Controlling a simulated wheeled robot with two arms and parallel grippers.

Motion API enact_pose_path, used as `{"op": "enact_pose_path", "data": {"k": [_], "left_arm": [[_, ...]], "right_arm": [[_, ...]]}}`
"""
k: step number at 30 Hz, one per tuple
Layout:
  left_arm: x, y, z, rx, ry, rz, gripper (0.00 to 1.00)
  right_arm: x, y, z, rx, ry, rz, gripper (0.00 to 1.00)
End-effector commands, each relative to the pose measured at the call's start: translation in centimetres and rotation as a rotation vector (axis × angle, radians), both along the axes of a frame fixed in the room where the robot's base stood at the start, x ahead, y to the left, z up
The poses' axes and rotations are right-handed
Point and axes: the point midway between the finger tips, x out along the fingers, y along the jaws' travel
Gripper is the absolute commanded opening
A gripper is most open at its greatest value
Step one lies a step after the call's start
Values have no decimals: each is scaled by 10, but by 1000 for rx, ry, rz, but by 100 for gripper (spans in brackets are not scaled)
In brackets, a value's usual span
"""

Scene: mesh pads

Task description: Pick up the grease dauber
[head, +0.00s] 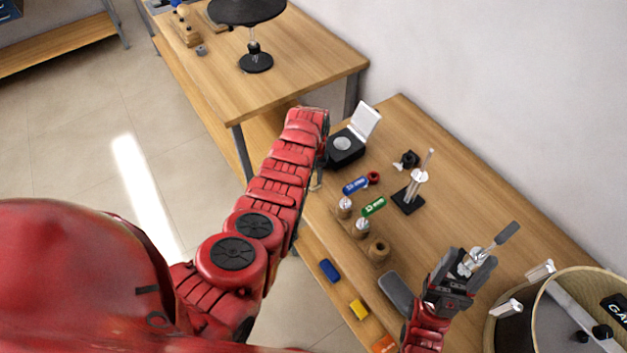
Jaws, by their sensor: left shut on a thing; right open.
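My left arm (280,190) comes in from the left and reaches toward the near table's far left corner. Its gripper is hidden behind the arm, so I cannot see what it holds. My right gripper (472,268) is open over the table's front half. A metal tool with a flat grey end (506,233) shows between and beyond its fingers. I cannot tell whether this tool is the grease dauber. A black stand (407,201) with a pale upright piece stands further back, apart from the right gripper.
An open black case (345,147), a blue tube (355,185), a green tube (373,206) and small wooden pieces (379,247) stand on the table. A round gauge-like drum (541,314) is close on the right. Bare wood (480,200) lies along the wall.

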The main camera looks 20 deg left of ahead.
Motion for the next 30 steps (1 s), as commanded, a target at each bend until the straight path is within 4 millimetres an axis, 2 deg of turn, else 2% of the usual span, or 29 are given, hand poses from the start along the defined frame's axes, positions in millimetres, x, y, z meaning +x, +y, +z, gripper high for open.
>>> {"op": "enact_pose_path", "data": {"k": [11,16,20,29,30], "left_arm": [[0,0,5,0,1,1,0],[1,0,18,2,-6,-2,0],[2,0,32,1,-7,-2,0],[-28,4,36,1,-3,-1,0],[-35,5,41,1,0,1,0]], "right_arm": [[0,0,-4,0,0,0,59],[0,0,-10,0,0,0,59],[0,0,-23,0,0,0,59],[0,0,-28,0,0,0,59],[0,0,-18,0,0,0,59]]}}
